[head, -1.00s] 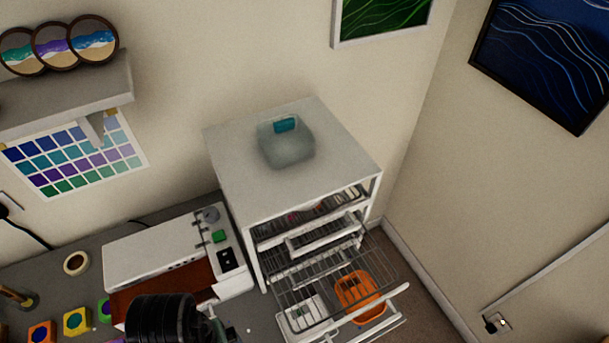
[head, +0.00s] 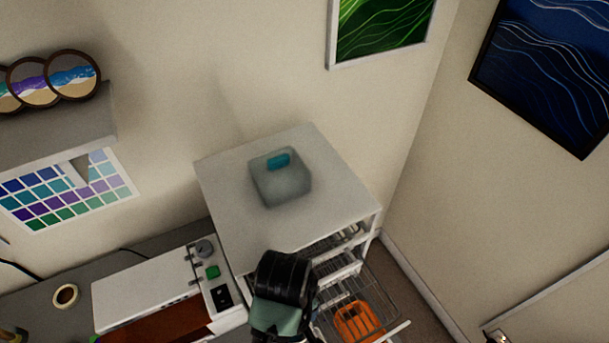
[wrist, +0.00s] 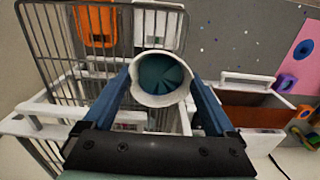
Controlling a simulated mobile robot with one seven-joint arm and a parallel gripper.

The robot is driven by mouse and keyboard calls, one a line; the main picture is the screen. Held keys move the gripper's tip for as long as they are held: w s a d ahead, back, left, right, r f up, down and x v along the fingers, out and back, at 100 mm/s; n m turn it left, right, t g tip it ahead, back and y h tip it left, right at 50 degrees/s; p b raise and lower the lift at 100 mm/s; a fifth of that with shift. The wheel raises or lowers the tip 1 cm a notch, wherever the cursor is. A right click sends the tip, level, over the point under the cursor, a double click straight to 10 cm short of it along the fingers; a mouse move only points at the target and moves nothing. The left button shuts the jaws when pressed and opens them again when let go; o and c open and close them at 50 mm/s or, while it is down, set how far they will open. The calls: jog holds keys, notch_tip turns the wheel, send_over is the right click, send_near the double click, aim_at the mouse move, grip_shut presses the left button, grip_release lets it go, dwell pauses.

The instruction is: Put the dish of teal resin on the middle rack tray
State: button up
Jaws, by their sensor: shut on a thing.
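My gripper (wrist: 163,82) is shut on the dish of teal resin (wrist: 163,98), a round white cup with teal inside, held between the two blue fingers in the wrist view. In the head view my dark wrist hides the dish and stands in front of the white rack (head: 212,190). The rack's wire trays show in part at its open front (head: 335,240). In the wrist view a wire tray (wrist: 57,50) lies to the left of the dish, with a white front bar below it. I cannot tell which level this tray is.
An orange bin (head: 358,322) sits low in the rack. A blurred clear box with a teal label (head: 280,180) stands on the rack top. A white machine (head: 150,290) stands to the rack's left on the grey bench. Wall pictures hang behind.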

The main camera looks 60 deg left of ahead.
aim_at(308, 321)
jog(key=w, duration=0.1)
jog(key=w+p, duration=0.1)
jog(key=w, duration=0.1)
jog(key=shift+w+d, duration=0.2)
jog(key=shift+d, duration=0.05)
jog(key=shift+f+p, duration=0.7)
jog(key=shift+f, duration=1)
